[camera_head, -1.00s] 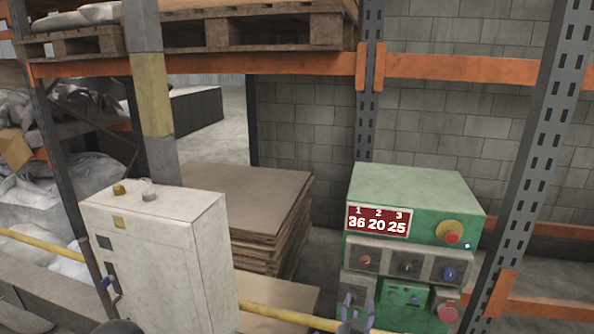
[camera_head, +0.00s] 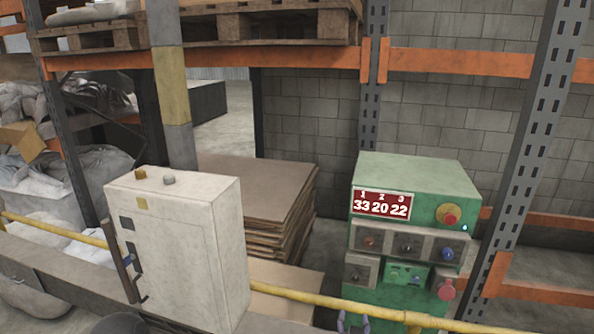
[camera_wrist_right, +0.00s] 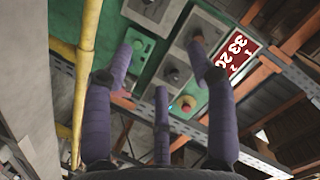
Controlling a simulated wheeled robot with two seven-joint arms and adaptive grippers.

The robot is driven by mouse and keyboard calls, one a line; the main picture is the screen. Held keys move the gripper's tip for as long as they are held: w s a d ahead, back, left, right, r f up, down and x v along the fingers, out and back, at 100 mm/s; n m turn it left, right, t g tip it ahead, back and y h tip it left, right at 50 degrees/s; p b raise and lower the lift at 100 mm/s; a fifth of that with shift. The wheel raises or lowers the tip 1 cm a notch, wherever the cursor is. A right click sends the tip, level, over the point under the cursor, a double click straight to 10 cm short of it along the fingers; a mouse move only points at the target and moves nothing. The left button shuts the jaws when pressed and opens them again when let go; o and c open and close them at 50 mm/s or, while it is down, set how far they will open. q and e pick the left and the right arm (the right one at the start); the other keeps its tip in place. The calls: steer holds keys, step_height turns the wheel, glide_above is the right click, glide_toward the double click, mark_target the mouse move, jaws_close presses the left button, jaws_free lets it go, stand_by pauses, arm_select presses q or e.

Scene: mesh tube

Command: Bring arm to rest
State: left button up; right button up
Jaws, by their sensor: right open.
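My right gripper (camera_head: 353,321) shows only as purple fingertips at the bottom edge of the head view, in front of the lower part of the green control box (camera_head: 420,170). In the right wrist view my right gripper (camera_wrist_right: 162,60) has its purple fingers spread apart, with nothing between them. The green control box (camera_wrist_right: 205,103) appears turned around beyond the fingers there. Its display (camera_head: 381,204) reads 33 20 22. A red button on a yellow base (camera_head: 449,215) is beside the display, with several knobs below. My left gripper is not in view.
A yellow rail (camera_head: 300,297) runs across the front. A white cabinet (camera_head: 185,250) with a side handle stands at left. Stacked brown sheets (camera_head: 255,190) lie behind, between cabinet and control box. Orange and grey shelving frames the scene.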

steer(key=s+a+f+n+g+y, duration=0.15)
steer(key=s+f+g, duration=0.35)
steer(key=f, duration=0.5)
steer(key=s+a+f+n+g+y, duration=0.1)
steer(key=s+f+n+g+y, duration=0.2)
steer(key=s+f, duration=0.55)
steer(key=s+a+f+n+g+y, duration=0.1)
steer(key=s+f+g, duration=0.2)
steer(key=s, duration=0.5)
steer(key=s+a+f+n+g+y, duration=0.1)
steer(key=s+a+f+g, duration=0.1)
steer(key=s+f, duration=0.4)
steer(key=s+g, duration=0.1)
steer(key=s, duration=0.1)
steer(key=shift+s+a, duration=0.15)
steer(key=shift+s, duration=0.2)
steer(key=shift+w+f, duration=0.1)
